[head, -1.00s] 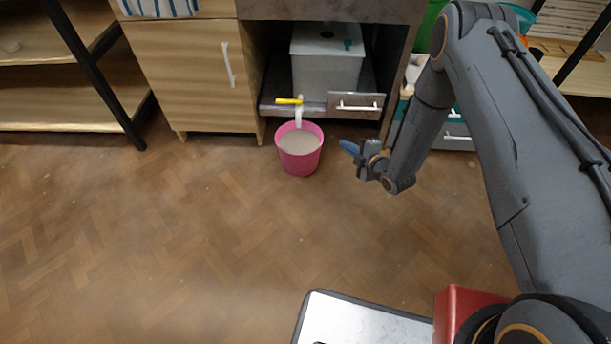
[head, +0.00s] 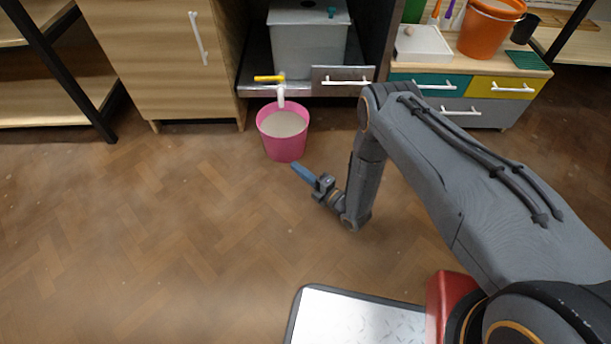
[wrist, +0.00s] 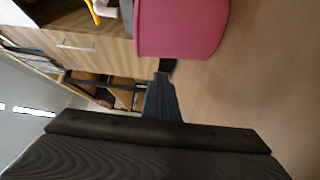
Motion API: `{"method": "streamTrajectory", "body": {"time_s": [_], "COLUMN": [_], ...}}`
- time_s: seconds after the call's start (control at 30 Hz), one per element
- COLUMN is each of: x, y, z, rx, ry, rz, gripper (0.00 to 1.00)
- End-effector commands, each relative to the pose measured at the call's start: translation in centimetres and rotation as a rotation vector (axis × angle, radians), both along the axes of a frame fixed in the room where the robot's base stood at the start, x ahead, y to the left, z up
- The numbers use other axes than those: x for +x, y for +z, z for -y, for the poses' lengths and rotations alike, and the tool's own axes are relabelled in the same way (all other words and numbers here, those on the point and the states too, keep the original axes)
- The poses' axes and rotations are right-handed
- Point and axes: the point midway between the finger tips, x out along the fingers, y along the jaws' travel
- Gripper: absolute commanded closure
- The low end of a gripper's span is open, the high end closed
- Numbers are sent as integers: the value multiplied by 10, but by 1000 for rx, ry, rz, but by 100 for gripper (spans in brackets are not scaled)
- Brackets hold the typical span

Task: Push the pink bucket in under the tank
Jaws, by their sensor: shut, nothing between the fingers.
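The pink bucket (head: 283,142) stands upright on the floor in the head view, with greyish liquid inside. Its rim is below the white spout (head: 281,97) with a yellow handle (head: 269,78). The grey tank (head: 309,50) sits on a shelf in the open cabinet bay behind. My gripper (head: 299,170) is shut and empty, low over the floor in front of the bucket and slightly right, its blue fingers pointing at it. A small gap shows between them. In the wrist view the bucket (wrist: 180,28) fills the top, beyond the fingertips (wrist: 160,82).
A wooden cabinet (head: 158,60) stands left of the bay. A drawer unit (head: 455,98) with an orange bucket (head: 490,28) on top stands to the right. A drawer front (head: 342,80) is beside the spout. The floor (head: 150,230) in front is clear.

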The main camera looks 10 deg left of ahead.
Motion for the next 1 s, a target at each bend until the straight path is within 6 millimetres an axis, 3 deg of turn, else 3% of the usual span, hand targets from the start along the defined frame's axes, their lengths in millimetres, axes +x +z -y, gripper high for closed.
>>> {"method": "streamTrajectory", "body": {"time_s": [0.2,0.5,1.0], "x": [23,56,63], "y": [-2,-1,0], "z": [-38,-44,-44], "rx": [2,1,1], "ry": [2,-1,-1], "rz": [1,-1,-1], "gripper": [100,100,100]}}
